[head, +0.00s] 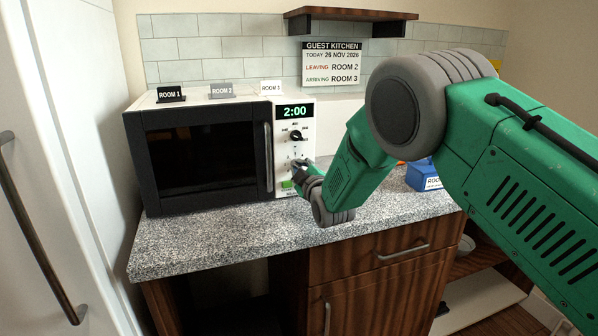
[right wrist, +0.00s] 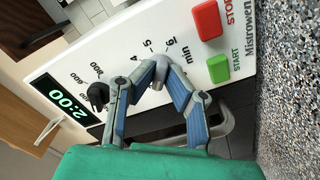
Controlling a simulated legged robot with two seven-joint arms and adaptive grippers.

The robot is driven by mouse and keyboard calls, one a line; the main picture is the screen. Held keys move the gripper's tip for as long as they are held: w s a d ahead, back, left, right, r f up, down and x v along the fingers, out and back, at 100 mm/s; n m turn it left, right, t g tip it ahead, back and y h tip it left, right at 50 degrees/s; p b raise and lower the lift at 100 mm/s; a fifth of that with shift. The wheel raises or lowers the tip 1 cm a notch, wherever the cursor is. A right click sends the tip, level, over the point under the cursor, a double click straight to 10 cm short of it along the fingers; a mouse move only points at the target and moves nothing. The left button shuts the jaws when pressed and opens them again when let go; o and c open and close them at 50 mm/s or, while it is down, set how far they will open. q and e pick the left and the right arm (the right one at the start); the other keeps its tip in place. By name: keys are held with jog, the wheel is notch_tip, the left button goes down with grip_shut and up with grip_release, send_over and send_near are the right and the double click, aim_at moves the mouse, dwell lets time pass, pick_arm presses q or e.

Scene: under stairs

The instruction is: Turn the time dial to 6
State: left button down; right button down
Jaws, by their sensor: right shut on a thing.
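A black-and-white microwave (head: 200,158) stands on the speckled counter. Its green display (head: 294,112) reads 2:00 and also shows in the right wrist view (right wrist: 56,96). In the head view my right gripper (head: 302,168) largely covers the dial. My left gripper is not in view.
A black power dial (right wrist: 98,97) sits near the display. A red STOP button (right wrist: 207,19) and a green START button (right wrist: 219,68) lie close to my fingers. The door handle (head: 268,157) is left of the panel. A blue box (head: 422,176) stands behind my right arm.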

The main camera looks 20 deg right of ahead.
jog(key=n+b, duration=1.8)
jog(key=n, duration=1.6)
jog(key=shift+a+n, duration=0.15)
jog(key=shift+n, duration=0.15)
jog(key=shift+r, duration=0.15)
dwell(0.3)
jog(key=c, duration=1.6)
grip_release()
jog(key=shift+w, duration=0.15)
